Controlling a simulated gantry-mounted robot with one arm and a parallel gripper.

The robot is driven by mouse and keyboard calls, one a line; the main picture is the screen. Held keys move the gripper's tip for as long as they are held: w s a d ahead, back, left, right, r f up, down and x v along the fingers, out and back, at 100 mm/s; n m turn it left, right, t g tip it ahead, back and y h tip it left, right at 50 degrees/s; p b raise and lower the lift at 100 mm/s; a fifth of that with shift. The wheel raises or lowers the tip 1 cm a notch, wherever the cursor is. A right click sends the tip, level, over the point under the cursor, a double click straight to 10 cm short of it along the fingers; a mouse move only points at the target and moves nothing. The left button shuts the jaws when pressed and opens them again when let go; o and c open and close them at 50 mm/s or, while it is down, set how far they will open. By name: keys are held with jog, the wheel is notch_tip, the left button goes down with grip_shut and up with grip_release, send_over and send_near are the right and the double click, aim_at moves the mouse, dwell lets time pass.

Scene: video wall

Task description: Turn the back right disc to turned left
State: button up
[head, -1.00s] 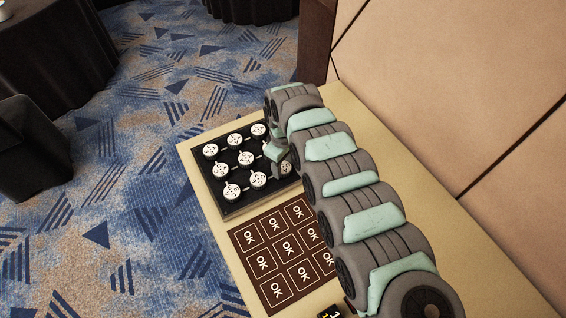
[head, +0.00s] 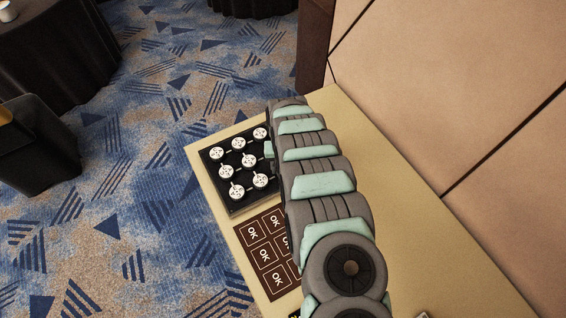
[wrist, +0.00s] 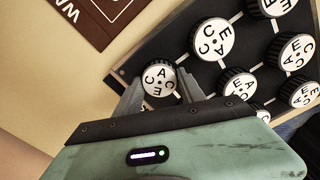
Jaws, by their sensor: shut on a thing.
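The black board (head: 207,175) with several round discs lies on the tan table in the head view. In the wrist view, the disc at the board's corner (wrist: 158,77) has a dark ribbed side and a white top with black letters. This disc is on the wall side, at the end next to the brown card, and my arm hides it in the head view. My gripper (wrist: 159,83) is shut on this disc, one finger on either side. The disc's exact heading is hard to tell. A neighbouring disc (wrist: 212,39) is clear of the fingers.
Other discs (head: 235,190) stand close together on the board. Pale lines show between discs. A brown card (head: 264,252) with OK squares lies beside the board.

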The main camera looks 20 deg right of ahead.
jog(key=m+p, duration=0.1)
jog(key=m, duration=0.2)
jog(key=shift+r+m, duration=0.15)
jog(key=shift+m, duration=0.15)
jog(key=shift+m+p, duration=0.65)
jog(key=shift+m, duration=1.15)
jog(key=o, duration=1.4)
notch_tip(320, 180, up, 10)
jog(key=shift+r+p, duration=0.25)
jog(key=shift+p, duration=0.05)
